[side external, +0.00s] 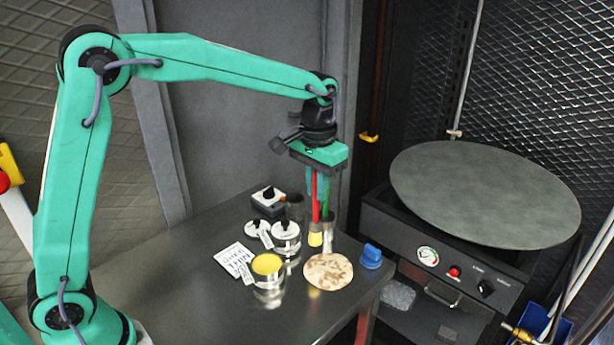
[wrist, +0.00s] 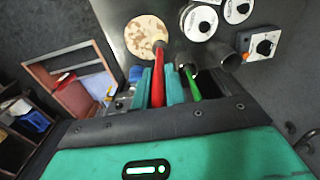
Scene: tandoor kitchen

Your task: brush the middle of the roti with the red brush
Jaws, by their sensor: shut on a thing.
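My gripper (side external: 321,192) points down over the table and is shut on the handle of the red brush (side external: 314,198). The brush hangs upright, its yellow bristles (side external: 315,239) lowest. In the wrist view, the red brush (wrist: 158,85) stands between the two fingers, its bristle end overlapping the edge of the roti (wrist: 143,32). The roti (side external: 328,272), pale with brown spots, lies flat near the table's front edge. In the side view the bristles show just behind it; their height above the table is hard to tell.
A green brush (wrist: 193,84) stands in a metal cup close beside my gripper. A tin of yellow fat (side external: 267,264), lidded tins (side external: 286,231), a knob box (side external: 268,196) and a blue object (side external: 371,256) stand around. A large griddle (side external: 480,195) is at right.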

